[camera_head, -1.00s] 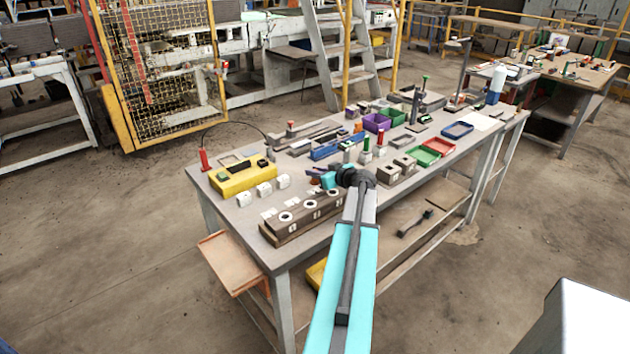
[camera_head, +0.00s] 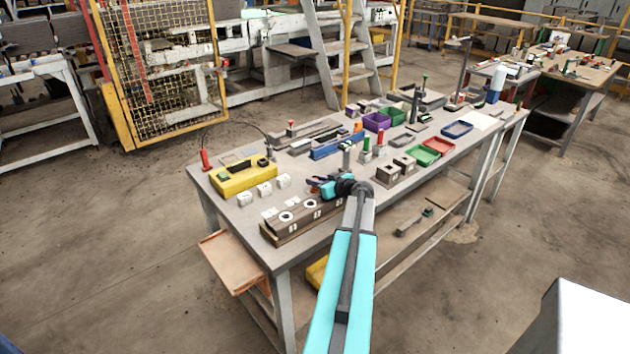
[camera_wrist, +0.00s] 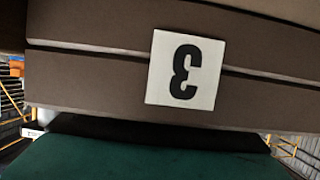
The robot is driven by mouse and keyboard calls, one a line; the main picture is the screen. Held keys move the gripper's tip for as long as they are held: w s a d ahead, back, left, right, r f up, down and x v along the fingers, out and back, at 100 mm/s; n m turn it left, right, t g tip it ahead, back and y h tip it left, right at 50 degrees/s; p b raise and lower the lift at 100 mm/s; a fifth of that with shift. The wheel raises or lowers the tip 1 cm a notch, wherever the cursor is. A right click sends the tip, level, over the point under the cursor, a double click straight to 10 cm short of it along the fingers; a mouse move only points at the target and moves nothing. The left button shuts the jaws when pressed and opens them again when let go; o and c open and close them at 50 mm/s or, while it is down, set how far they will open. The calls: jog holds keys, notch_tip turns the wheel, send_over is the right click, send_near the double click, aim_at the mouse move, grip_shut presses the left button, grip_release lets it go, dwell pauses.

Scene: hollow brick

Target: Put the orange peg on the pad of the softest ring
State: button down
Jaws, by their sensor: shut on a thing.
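The brown hollow brick (camera_head: 284,231) lies near the table's front left, with white number plates on its front. Two white rings, the first (camera_head: 286,217) and second (camera_head: 309,203), show on its top. The third ring's place is covered by my gripper (camera_head: 318,185). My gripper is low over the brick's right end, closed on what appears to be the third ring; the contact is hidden. In the wrist view the number 3 plate (camera_wrist: 186,70) shows upside down on the brown brick face (camera_wrist: 85,80). A small orange piece (camera_head: 357,127), perhaps the orange peg, stands beyond the blue block.
A yellow box (camera_head: 240,178) and white cubes (camera_head: 264,189) stand left of the brick. A blue block (camera_head: 325,151), red-topped and green-topped pieces, and grey blocks (camera_head: 388,174) stand beyond and right. Green (camera_head: 424,155) and blue (camera_head: 457,129) trays lie farther right.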

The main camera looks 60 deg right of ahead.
jog(key=shift+f+b, duration=0.2)
jog(key=shift+b, duration=0.1)
jog(key=c, duration=1.6)
grip_release()
jog(key=shift+c, duration=0.2)
jog(key=shift+r+p, duration=0.25)
jog(key=shift+p, duration=0.15)
jog(key=b+v, duration=0.4)
jog(key=v, duration=0.8)
